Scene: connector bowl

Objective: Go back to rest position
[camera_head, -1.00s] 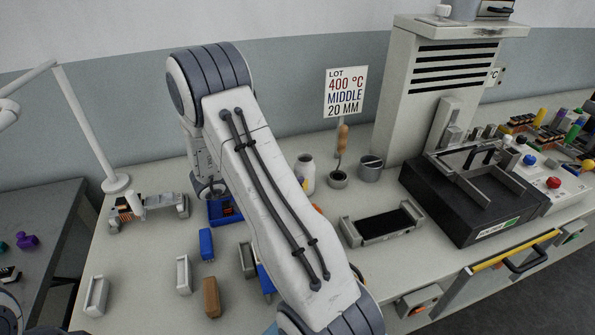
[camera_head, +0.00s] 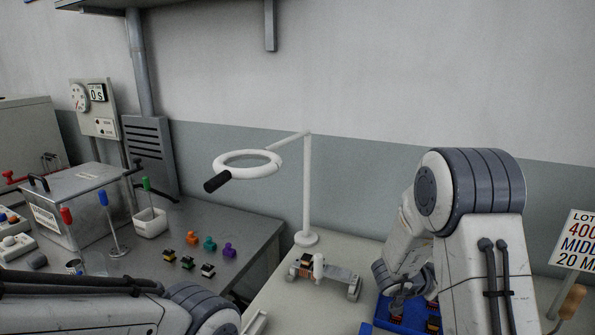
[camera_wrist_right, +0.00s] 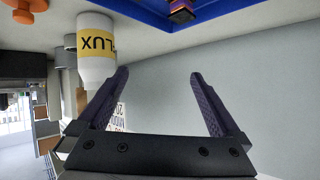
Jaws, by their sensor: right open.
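In the right wrist view my right gripper (camera_wrist_right: 158,95) is open, with nothing between its two dark fingers.
A ring lamp (camera_head: 307,190) stands at the bench's back corner beside a small metal fixture (camera_head: 335,273). Several coloured connectors (camera_head: 208,243) lie on the dark left table.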

